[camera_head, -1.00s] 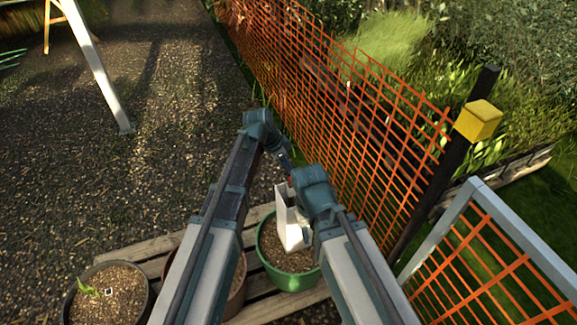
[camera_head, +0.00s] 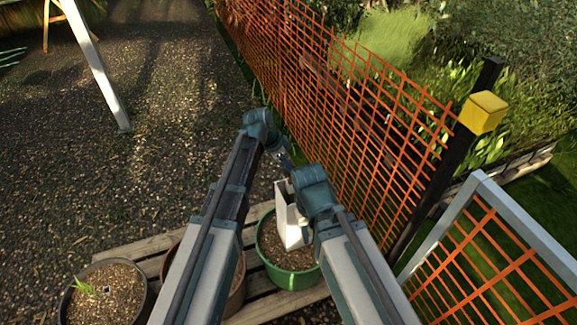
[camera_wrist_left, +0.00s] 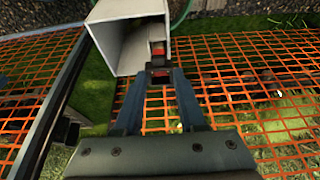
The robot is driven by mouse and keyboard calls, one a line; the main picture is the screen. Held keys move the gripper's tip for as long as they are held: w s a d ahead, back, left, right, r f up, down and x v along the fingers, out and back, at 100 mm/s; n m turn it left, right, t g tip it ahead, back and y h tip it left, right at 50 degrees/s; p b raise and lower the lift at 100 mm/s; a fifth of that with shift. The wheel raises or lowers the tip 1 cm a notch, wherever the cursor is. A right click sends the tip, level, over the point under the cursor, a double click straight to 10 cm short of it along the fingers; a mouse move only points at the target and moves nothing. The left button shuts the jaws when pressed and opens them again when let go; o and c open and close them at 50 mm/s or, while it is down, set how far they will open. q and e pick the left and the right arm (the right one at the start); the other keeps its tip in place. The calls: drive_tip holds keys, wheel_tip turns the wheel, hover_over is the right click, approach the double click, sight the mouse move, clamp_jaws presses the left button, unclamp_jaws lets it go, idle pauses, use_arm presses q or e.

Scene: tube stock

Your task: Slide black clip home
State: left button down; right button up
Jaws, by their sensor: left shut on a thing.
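A white, square, hollow tube (camera_head: 290,226) stands tilted over the green pot, beside my right wrist. In the left wrist view its open end (camera_wrist_left: 120,42) faces the camera at the top. My left gripper (camera_head: 287,162) is just above the tube in the head view. In the left wrist view its fingers (camera_wrist_left: 159,80) are shut on a small dark piece with red parts, apparently the black clip (camera_wrist_left: 159,66), at the tube's right edge. Whether the clip touches the tube is unclear. My right gripper's fingers are hidden behind its wrist and the tube.
A green pot of soil (camera_head: 287,278) and a dark pot with a seedling (camera_head: 105,292) stand on wooden slats (camera_head: 150,247). Orange mesh fencing (camera_head: 345,125) runs close to the right of both arms. A black post (camera_head: 437,185) carries a yellow block (camera_head: 482,112).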

sight(287, 172)
use_arm(q)
drive_tip(key=shift+f, duration=0.1)
drive_tip(key=shift+f+b, duration=1.4)
drive_tip(key=shift+b, duration=0.1)
drive_tip(key=shift+f, duration=0.1)
drive_tip(key=shift+f+b, duration=0.5)
drive_tip(key=shift+b, duration=0.1)
drive_tip(key=shift+c, duration=2)
unclamp_jaws()
drive_tip(key=shift+r, duration=0.1)
